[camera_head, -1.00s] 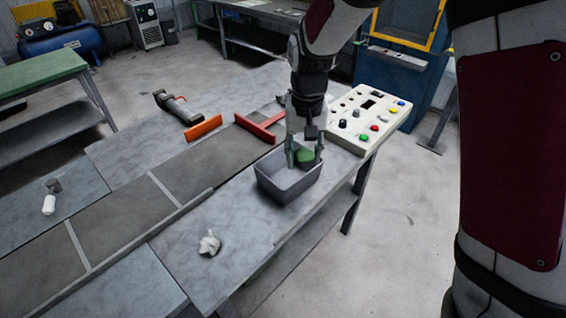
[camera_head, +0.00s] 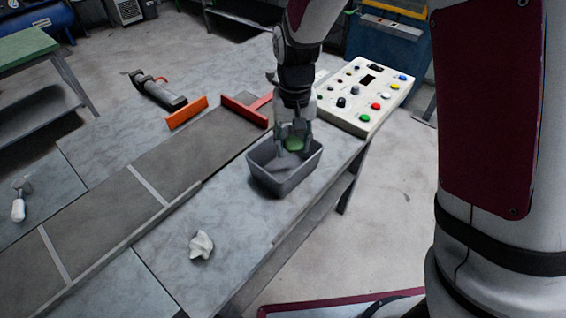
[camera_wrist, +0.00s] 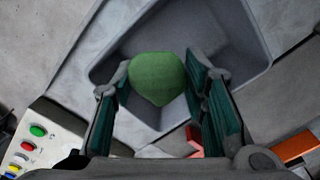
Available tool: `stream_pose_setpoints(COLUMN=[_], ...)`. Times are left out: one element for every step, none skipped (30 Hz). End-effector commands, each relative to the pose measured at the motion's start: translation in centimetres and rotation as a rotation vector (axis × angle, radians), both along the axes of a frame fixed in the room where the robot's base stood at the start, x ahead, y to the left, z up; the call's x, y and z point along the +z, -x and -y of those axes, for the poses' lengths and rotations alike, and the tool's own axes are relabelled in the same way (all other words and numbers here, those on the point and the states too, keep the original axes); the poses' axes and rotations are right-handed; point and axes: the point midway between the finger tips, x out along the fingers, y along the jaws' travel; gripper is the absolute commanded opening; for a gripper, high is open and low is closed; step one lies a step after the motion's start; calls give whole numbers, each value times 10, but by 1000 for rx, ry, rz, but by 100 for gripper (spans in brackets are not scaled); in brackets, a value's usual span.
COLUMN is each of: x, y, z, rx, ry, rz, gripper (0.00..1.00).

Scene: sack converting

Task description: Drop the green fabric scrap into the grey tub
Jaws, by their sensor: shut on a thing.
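The green fabric scrap (camera_wrist: 157,78) is held between the two fingers of my gripper (camera_wrist: 165,108) in the wrist view. In the head view the scrap (camera_head: 294,144) shows as a small green patch between the fingertips of my gripper (camera_head: 293,142). The grey tub (camera_head: 284,186) stands on the table below, and the fingertips are over its opening, near rim height. In the wrist view the tub (camera_wrist: 252,50) lies behind the scrap. I cannot tell whether the scrap touches the tub floor.
A white crumpled scrap (camera_head: 201,245) lies on the table in front of the tub. A control box (camera_head: 350,105) with several coloured buttons stands to the right. Orange guides (camera_head: 187,112) and a dark belt (camera_head: 190,155) lie to the left.

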Motion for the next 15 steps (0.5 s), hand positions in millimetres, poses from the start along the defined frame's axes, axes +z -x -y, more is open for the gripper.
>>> stream_pose_setpoints(x=[-2, -3, -3, -3, -3, -3, -3, -3, -3, -3, -3, -3, -3, -3, -3], y=[0, 0, 0, 0, 0, 0, 0, 0, 0, 0, 0, 0, 0, 0, 0], z=[0, 0, 0, 0, 0, 0, 0, 0, 0, 0, 0, 0, 0, 0, 0], rx=[0, 0, 0, 0, 0, 0, 0, 0, 0, 0, 0, 0, 0, 0, 0], ry=[0, 0, 0, 0, 0, 0, 0, 0, 0, 0, 0, 0, 0, 0, 0], rz=[0, 0, 0, 0, 0, 0, 0, 0, 0, 0, 0, 0, 0, 0, 0], gripper=[26, 26, 26, 26, 26, 26, 26, 26, 26, 26, 47, 56, 63, 63, 63])
